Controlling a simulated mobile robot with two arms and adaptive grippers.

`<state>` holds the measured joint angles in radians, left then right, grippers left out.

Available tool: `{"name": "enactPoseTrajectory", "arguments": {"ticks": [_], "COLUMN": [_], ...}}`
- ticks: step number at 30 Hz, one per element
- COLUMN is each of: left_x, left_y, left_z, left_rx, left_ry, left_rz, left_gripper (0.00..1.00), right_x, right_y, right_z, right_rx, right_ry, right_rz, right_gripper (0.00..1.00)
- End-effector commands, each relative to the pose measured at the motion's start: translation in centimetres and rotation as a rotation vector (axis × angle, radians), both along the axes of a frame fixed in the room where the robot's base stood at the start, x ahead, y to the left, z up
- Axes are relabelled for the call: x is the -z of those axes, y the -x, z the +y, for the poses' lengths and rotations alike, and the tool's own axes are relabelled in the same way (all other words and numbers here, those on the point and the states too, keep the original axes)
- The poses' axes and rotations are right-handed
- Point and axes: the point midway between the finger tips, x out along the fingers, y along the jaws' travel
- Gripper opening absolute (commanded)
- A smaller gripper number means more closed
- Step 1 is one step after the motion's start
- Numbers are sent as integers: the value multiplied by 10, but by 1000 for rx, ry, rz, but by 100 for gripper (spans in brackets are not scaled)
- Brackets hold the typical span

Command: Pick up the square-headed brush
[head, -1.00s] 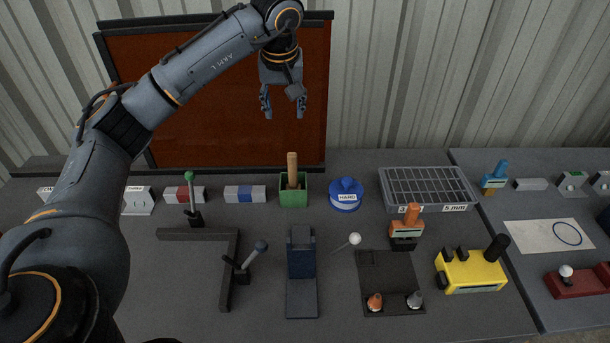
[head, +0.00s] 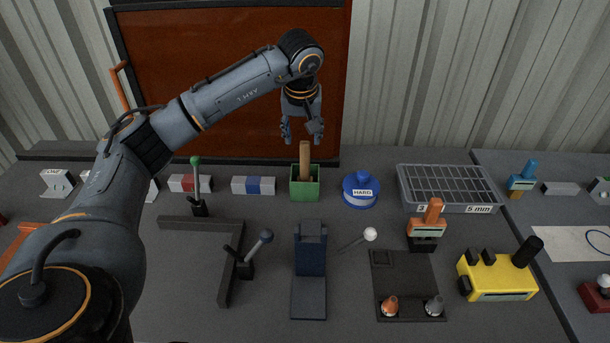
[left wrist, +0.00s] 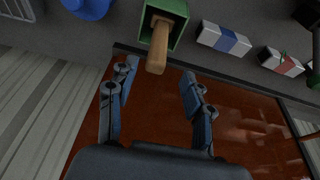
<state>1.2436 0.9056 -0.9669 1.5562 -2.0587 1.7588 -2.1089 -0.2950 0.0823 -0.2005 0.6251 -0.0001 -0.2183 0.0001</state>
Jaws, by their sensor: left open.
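A light wooden handle (head: 306,160) stands upright in an open green box (head: 305,190) at the back of the bench. Whatever head it has is hidden inside the box, so I cannot see whether it is square. My left gripper (head: 302,137) is open and empty at the level of the handle's top. In the left wrist view, the handle (left wrist: 159,45) points toward my open left gripper (left wrist: 159,74), its end appearing between the two fingertips. I cannot tell whether they touch. My right gripper is not in view.
A blue round piece labelled HARD (head: 361,188) stands right of the box, and a blue-and-white block (head: 253,186) left of it. A wire-topped tray (head: 449,187) and an orange-handled tool (head: 428,225) are further right. A brown-red panel (head: 225,80) rises behind.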

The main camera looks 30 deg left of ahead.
Motion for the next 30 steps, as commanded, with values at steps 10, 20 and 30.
{"name": "enactPoseTrajectory", "arguments": {"ticks": [10,20,30], "left_x": [33,74,79], "left_y": [-10,-25,-27], "left_z": [5,10,11], "left_rx": [-1,0,1], "left_ry": [0,0,0], "left_rz": [1,2,-1], "left_gripper": [51,51,41], "right_x": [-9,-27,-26], "right_y": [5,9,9], "right_z": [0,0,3], "right_rx": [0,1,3], "right_ry": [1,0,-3], "right_rz": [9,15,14], "right_gripper": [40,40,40]}}
